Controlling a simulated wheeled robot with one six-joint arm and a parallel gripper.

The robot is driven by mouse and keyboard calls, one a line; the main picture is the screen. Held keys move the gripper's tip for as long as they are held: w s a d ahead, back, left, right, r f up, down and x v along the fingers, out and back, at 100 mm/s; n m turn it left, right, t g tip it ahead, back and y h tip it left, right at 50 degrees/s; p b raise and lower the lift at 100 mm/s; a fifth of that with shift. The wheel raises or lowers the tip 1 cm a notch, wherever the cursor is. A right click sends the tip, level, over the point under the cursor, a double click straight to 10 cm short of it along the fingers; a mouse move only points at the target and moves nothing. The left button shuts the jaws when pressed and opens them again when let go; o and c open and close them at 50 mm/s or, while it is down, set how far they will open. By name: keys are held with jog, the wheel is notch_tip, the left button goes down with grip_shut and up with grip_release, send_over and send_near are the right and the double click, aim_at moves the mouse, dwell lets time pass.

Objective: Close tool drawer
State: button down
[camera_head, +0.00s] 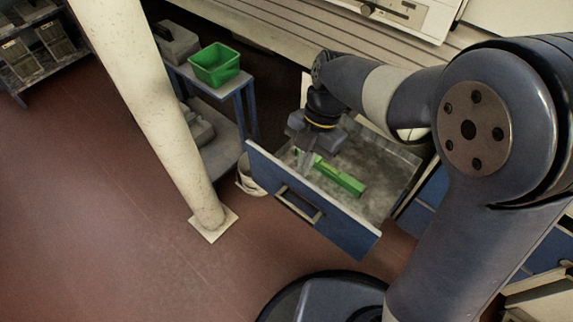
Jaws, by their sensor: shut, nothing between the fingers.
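The tool drawer (330,222) is pulled out, with a blue front, a pale top edge and a grey inner floor. Its dark handle (298,204) is on the outer face of the front. A green tool-like object (340,179) lies inside the drawer. My gripper (304,172) points down over the drawer, near the inner side of the front and beside the green object. Its fingers are shut with nothing between them. I cannot tell whether the fingertips touch the drawer or the green object.
A white pillar (158,110) stands on the floor to the left of the drawer. A blue-legged table (242,92) with a green bin (215,65) stands behind it. A whitish bucket (247,180) is by the drawer's left corner. The red floor at left (80,220) is clear.

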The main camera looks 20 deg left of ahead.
aim_at(305, 184)
jog(key=f+b, duration=0.1)
jog(key=f, duration=0.2)
jog(key=f+b, duration=0.2)
jog(key=f, duration=0.1)
jog(key=f+b, duration=0.1)
jog(key=f, duration=0.2)
jog(key=shift+s+a+f, duration=0.15)
jog(key=shift+s+f, duration=0.1)
jog(key=shift+w+d+r, duration=0.1)
jog(key=shift+w+d, duration=0.2)
jog(key=shift+w, duration=0.3)
